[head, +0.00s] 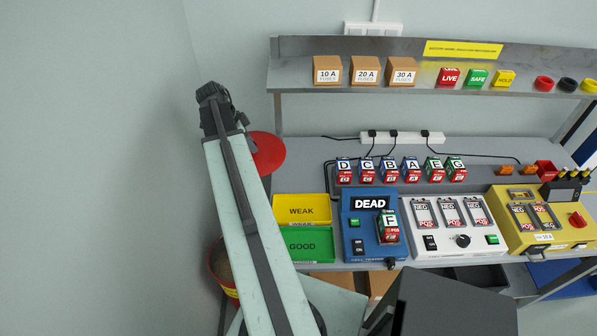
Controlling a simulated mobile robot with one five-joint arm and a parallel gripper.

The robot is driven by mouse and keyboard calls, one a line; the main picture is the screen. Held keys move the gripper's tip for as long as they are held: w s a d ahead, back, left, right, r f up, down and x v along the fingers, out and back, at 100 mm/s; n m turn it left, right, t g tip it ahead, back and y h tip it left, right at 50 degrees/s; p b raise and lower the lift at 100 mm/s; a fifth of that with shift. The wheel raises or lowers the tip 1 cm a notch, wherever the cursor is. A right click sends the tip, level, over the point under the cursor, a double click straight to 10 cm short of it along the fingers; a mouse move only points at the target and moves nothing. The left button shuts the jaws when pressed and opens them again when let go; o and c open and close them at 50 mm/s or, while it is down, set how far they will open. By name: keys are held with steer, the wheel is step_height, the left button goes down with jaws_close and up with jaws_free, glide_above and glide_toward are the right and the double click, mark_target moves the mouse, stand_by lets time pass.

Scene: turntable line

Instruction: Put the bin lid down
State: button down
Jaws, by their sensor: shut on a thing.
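The bin lid (267,153) is a round red disc, held up in the air left of the shelf, with its left part hidden behind my arm. My gripper (243,138) is at the lid's left edge and shut on it; the fingertips are mostly hidden by my arm. A red bin (217,262) stands low at the left of the bench, open at the top with greyish-brown stuff inside. My arm covers the bin's right part. The lid is well above the bin and apart from it.
A yellow WEAK tray (303,209) and a green GOOD tray (305,244) sit at the bench's left end. A blue tester (362,238) showing DEAD holds battery F. A metal shelf (430,75) overhangs the bench (480,160). The left wall side is clear.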

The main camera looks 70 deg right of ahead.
steer(key=shift+s+f+b, duration=0.3)
steer(key=shift+f+b, duration=0.05)
steer(key=shift+f, duration=0.15)
step_height(320, 180, down, 9)
steer(key=b, duration=0.9)
steer(key=s+d, duration=1.2)
steer(key=f+b, duration=0.4)
steer(key=s+f+b, duration=0.1)
steer(key=f+b, duration=0.2)
steer(key=shift+d, duration=0.35)
steer(key=shift+r, duration=0.25)
steer(key=shift+f, duration=0.15)
steer(key=c, duration=1.1)
jaws_free()
steer(key=shift+o, duration=0.2)
